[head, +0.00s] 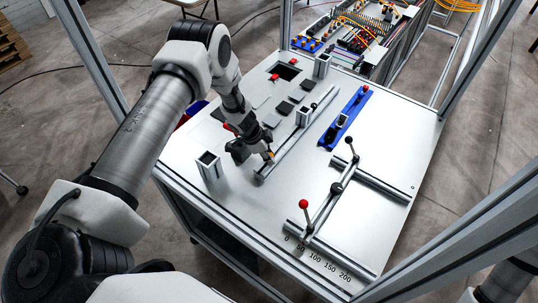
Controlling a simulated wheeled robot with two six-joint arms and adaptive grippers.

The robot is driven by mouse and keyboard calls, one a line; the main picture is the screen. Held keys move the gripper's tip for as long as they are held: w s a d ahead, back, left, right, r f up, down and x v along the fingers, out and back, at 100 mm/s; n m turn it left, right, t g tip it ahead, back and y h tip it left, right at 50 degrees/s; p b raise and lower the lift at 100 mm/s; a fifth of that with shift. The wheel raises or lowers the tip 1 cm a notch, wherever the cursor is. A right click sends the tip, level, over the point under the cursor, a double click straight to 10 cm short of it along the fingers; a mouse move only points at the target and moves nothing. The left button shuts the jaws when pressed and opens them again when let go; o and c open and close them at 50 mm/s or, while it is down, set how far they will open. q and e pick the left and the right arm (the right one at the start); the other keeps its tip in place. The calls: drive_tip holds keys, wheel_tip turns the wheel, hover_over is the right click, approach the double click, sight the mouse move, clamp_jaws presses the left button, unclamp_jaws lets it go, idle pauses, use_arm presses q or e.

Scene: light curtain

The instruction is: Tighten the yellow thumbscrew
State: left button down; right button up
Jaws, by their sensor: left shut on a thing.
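The yellow thumbscrew (271,156) shows as a small yellow spot at the tips of my left gripper (266,154). It sits near the near-left end of a grey rail (290,145) on the white table plate. My left gripper points down to it and is shut on it; the fingers hide most of it. Only a piece of my right arm shows at the bottom right corner, and its gripper is out of view.
A grey square post (209,165) stands left of my gripper. A blue fixture (346,118) lies right of the rail. A lever with a red ball (303,204) and a black ball (349,140) stands on rails at the front right. Frame posts (92,52) edge the table.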

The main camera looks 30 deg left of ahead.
use_arm(q)
drive_tip(key=c, duration=0.9)
unclamp_jaws()
drive_tip(key=v, duration=0.6)
drive_tip(key=w+d+v, duration=0.1)
drive_tip(key=v, duration=0.5)
drive_tip(key=d+r+v, duration=0.1)
drive_tip(key=v, duration=0.5)
drive_tip(key=shift+w+a+r, duration=0.1)
drive_tip(key=shift+w+r, duration=0.1)
drive_tip(key=shift+w, duration=0.1)
